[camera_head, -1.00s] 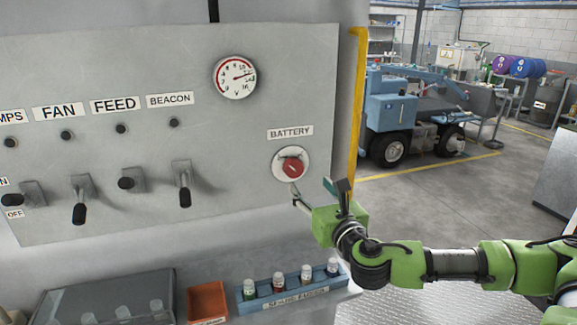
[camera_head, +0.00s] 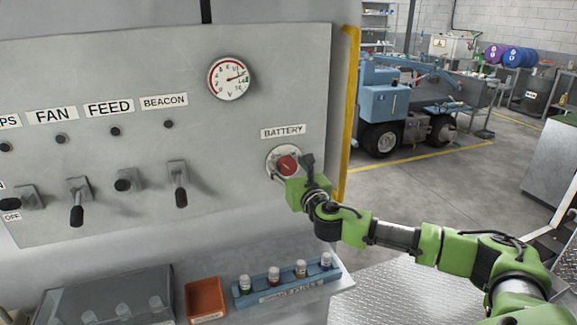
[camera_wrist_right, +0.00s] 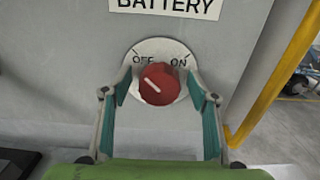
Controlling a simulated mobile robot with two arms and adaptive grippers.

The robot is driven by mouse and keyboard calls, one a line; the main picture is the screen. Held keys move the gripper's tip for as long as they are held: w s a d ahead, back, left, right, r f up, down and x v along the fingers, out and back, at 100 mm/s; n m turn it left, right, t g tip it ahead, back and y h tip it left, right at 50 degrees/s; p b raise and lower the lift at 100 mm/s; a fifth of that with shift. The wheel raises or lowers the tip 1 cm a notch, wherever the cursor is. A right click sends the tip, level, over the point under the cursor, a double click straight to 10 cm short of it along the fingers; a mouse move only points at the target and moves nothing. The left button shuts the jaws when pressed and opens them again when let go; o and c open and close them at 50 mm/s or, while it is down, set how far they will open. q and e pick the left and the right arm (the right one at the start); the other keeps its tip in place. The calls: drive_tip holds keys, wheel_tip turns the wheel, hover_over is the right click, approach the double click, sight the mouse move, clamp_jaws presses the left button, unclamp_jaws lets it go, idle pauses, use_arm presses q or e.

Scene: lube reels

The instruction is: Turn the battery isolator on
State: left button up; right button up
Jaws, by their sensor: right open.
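The battery isolator is a red knob (camera_head: 287,165) on a round white plate below the BATTERY label (camera_head: 283,131). In the right wrist view the knob (camera_wrist_right: 160,84) has a white mark pointing up and left, toward the OFF print; ON is printed at the right. My right gripper (camera_head: 291,170) is at the plate, partly covering its lower part. In the wrist view its open fingers (camera_wrist_right: 161,92) stand to either side of the knob, with a gap on each side. My left gripper is not in view.
Toggle switches, including one under BEACON (camera_head: 180,190), and a dial gauge (camera_head: 229,78) are to the left on the grey panel. A yellow rail (camera_head: 349,110) runs along the panel's right edge. Below are a blue fuse rack (camera_head: 288,284) and an orange bin (camera_head: 204,299).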

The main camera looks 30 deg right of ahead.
drive_tip(key=c, duration=1.1)
drive_tip(key=shift+m, duration=0.3)
drive_tip(key=m+b, duration=0.1)
drive_tip(key=m, duration=0.3)
drive_tip(key=shift+d+f, duration=0.1)
drive_tip(key=shift+d, duration=0.05)
drive_tip(key=m+b, duration=0.1)
drive_tip(key=m, duration=0.3)
drive_tip(key=shift+d+m, duration=0.1)
drive_tip(key=shift+m, duration=0.2)
drive_tip(key=m+b, duration=0.1)
drive_tip(key=m, duration=0.3)
drive_tip(key=shift+s+f, duration=0.1)
drive_tip(key=shift+f, duration=0.05)
drive_tip(key=m, duration=0.4)
drive_tip(key=shift+d, duration=0.1)
drive_tip(key=shift+m, duration=0.5)
drive_tip(key=o, duration=1.1)
